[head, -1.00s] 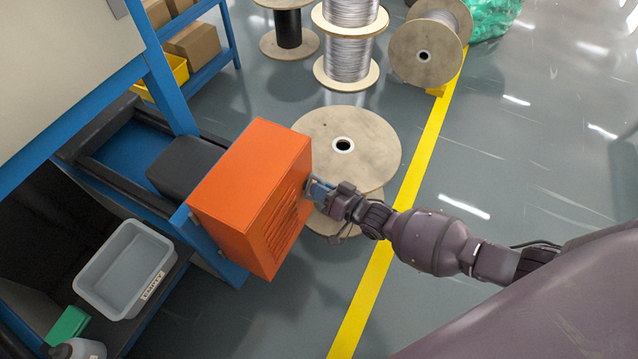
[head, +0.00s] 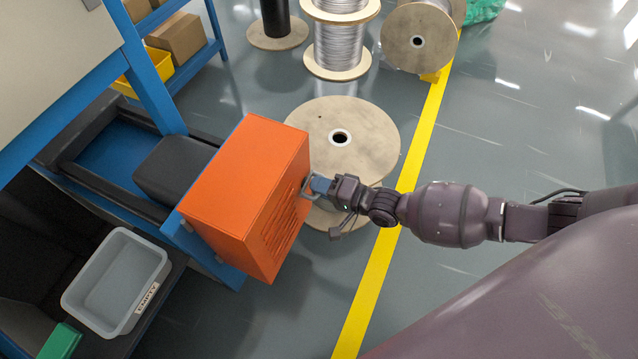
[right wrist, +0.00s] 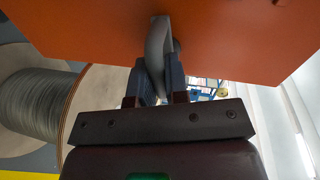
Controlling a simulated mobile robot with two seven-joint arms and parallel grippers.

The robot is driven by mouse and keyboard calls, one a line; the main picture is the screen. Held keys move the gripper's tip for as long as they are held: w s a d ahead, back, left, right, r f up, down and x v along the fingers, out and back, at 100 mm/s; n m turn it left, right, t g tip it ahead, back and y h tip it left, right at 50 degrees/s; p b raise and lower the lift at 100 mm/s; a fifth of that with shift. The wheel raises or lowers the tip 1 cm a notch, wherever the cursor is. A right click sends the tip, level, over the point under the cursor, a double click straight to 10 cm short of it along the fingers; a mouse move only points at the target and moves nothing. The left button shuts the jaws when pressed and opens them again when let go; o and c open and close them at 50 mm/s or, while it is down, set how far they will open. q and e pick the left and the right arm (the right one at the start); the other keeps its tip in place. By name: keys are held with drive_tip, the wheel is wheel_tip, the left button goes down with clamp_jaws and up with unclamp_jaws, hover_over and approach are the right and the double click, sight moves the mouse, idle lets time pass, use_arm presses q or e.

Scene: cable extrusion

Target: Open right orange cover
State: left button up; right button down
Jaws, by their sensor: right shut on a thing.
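The orange cover (head: 245,195) is a box-shaped housing with slotted vents on its right face, set on the blue machine frame in the head view. Its orange face (right wrist: 90,30) fills the top of the right wrist view. A grey handle (right wrist: 157,45) stands out from that face. My right gripper (head: 312,187) is at the right side of the cover, shut on the handle; in the right wrist view its fingers (right wrist: 158,80) are on both sides of the handle. My left gripper is not in view.
A wooden cable spool (head: 370,130) stands close behind my right gripper. More spools (head: 415,45) stand at the back. A grey bin (head: 112,285) sits at lower left. The floor right of the yellow line (head: 385,255) is clear.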

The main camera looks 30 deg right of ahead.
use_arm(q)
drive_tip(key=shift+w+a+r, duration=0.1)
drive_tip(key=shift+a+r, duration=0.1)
use_arm(e)
drive_tip(key=shift+m, duration=0.4)
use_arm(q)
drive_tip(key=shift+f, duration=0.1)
